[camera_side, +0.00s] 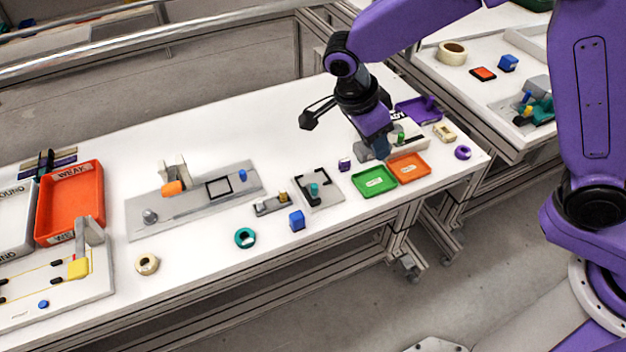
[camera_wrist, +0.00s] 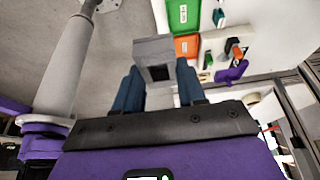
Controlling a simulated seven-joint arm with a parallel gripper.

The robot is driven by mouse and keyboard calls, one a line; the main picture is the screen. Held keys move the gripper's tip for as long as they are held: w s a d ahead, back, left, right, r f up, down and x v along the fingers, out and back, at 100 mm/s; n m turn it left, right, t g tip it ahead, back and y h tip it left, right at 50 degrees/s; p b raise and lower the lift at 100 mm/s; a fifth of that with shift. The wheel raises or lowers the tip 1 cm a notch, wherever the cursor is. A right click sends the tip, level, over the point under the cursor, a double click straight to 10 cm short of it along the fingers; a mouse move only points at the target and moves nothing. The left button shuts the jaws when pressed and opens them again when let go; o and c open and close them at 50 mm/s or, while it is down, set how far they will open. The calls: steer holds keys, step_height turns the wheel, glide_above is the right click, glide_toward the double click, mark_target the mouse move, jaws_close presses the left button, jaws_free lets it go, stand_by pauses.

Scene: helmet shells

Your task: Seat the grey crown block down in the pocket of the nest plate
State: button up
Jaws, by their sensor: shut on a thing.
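The grey crown block (camera_wrist: 154,52) is between my gripper's (camera_wrist: 157,85) two blue fingers in the wrist view, with a dark square opening in the face toward the camera. My gripper (camera_side: 374,150) is shut on it at the right part of the table in the side view, beyond the green and orange trays.
An orange part on a bracket (camera_side: 173,187), a grey knob (camera_side: 150,216) and a blue peg (camera_side: 242,175) stand on the long plate. A smaller plate (camera_side: 329,200) with black corner pieces, a blue cube (camera_side: 297,220) and a green tray (camera_side: 374,181) lie between. The table's back middle is clear.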

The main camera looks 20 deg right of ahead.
step_height(320, 180, down, 4)
steer(key=shift+f, duration=0.1)
glide_above(318, 179)
steer(key=s+a, duration=0.1)
step_height(318, 179, down, 9)
steer(key=shift+w+a+f, duration=0.3)
steer(key=shift+w+f, duration=0.25)
steer(key=shift+f, duration=1.6)
steer(key=o, duration=1.1)
steer(key=shift+f, duration=0.15)
